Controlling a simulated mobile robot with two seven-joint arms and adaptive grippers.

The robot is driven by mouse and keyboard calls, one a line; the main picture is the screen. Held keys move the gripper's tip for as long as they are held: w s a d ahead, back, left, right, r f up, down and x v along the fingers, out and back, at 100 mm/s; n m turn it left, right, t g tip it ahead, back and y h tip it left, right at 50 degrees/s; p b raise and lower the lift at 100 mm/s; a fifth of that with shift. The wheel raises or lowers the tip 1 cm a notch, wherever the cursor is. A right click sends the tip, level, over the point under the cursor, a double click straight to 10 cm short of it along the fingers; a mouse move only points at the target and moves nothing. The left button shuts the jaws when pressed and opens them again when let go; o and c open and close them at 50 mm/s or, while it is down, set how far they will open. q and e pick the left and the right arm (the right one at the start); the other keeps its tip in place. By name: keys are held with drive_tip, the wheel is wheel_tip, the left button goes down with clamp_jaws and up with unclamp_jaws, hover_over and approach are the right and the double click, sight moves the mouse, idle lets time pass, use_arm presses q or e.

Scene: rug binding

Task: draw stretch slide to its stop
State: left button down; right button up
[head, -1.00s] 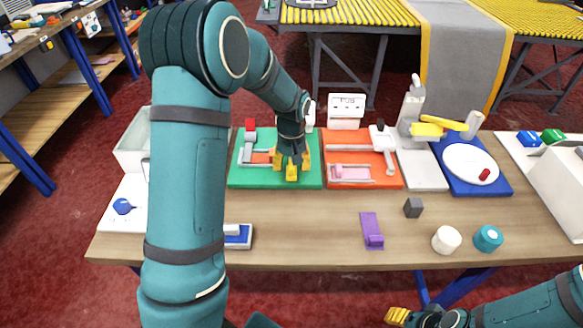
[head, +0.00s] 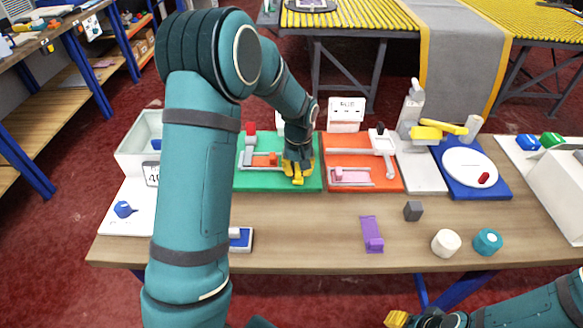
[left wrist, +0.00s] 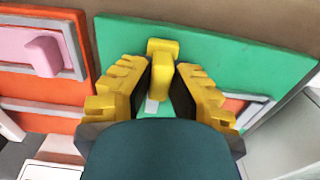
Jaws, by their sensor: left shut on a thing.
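The green board (head: 310,183) lies on the table and carries a grey frame with an orange piece (head: 264,160). My left gripper (head: 298,172) reaches down over the right part of the green board. My right gripper (head: 397,318) shows only partly at the bottom edge.
An orange board (head: 388,180) with a pink block (head: 352,176) lies just right of the green board.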

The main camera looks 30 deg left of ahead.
sight(315, 179)
use_arm(q)
drive_tip(key=w+d, duration=0.1)
drive_tip(key=d, duration=0.1)
drive_tip(key=w+d, duration=0.1)
drive_tip(key=d, duration=0.1)
drive_tip(key=shift+w+p, duration=0.15)
drive_tip(key=shift+p, duration=0.25)
drive_tip(key=c, duration=0.9)
unclamp_jaws()
drive_tip(key=shift+w+d+f, duration=0.1)
drive_tip(key=shift+w+d, duration=0.05)
drive_tip(key=shift+r, duration=0.2)
wheel_tip(315, 179, up, 12)
